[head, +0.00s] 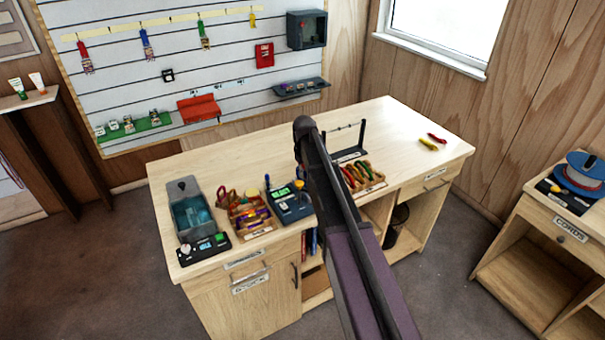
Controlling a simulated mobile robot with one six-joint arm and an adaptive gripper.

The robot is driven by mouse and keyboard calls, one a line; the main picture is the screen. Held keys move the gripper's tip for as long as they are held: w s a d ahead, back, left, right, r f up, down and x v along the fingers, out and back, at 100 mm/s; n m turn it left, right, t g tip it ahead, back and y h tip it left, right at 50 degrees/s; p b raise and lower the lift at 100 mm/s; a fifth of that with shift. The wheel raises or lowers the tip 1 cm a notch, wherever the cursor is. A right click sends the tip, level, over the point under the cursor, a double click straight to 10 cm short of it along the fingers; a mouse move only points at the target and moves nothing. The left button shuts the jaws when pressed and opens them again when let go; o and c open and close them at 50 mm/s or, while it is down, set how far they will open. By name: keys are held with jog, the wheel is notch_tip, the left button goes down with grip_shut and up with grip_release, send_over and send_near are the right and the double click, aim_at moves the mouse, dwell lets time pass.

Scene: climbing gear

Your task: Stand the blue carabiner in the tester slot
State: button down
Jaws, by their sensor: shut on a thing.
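My arm rises from the bottom of the head view to a dark joint above the workbench (420,118). My gripper cannot be made out; the arm hides what lies behind it. A blue device with a green display (283,192), possibly the tester, stands left of my arm, partly covered by it. Its slot is too small to tell. The blue carabiner cannot be picked out. A wooden tray (268,229) of several coloured pieces stands left of the device, and another tray (368,188) of coloured pieces is right of my arm.
A grey-blue open bin (180,216) and a black device (190,255) stand at the bench's left end. A dark rack (362,135) stands behind my arm. Yellow (427,144) and red (437,138) pieces lie at the right. The bench's back left is clear.

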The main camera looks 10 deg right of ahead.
jog(key=shift+f+b, duration=1.05)
jog(key=shift+f, duration=0.05)
jog(key=shift+f+b, duration=0.55)
jog(key=c, duration=0.6)
grip_release()
jog(key=shift+c, duration=0.2)
jog(key=shift+r, duration=0.15)
